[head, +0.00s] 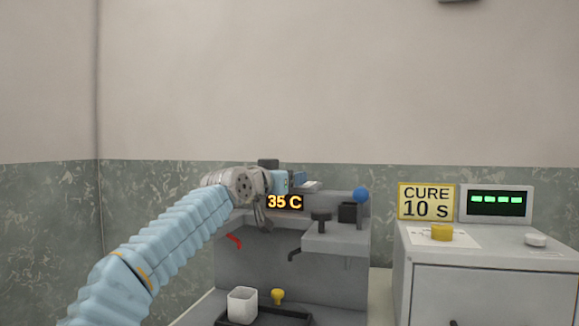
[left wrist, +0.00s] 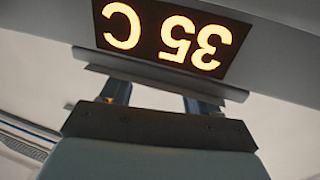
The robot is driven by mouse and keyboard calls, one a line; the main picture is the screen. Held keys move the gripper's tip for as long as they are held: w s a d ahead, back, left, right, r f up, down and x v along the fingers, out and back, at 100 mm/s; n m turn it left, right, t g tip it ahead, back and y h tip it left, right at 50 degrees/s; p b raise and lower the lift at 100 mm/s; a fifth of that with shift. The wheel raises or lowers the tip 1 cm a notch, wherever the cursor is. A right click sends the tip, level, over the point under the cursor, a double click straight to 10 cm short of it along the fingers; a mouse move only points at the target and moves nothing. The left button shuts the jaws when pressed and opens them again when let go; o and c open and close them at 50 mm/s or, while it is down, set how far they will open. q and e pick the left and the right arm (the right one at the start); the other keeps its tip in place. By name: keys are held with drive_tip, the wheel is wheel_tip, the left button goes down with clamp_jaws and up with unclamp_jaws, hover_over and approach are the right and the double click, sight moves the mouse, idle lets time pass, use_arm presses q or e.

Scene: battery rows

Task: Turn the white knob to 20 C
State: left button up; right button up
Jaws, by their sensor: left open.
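The yellow "35 C" display (head: 285,202) is on the front of the grey machine (head: 300,265). It also shows upside down in the left wrist view (left wrist: 172,36). My left gripper (head: 298,180) is just above the display, by the machine's top. In the left wrist view its two fingers (left wrist: 160,92) are spread apart, with a grey strip (left wrist: 160,76) beyond their tips. I see no knob between the fingers. A white round knob or button (head: 535,239) sits on the right cabinet; I cannot tell whether it is the task's knob. My right gripper is not in view.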

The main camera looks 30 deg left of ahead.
use_arm(q)
drive_tip(key=shift+w, duration=0.65)
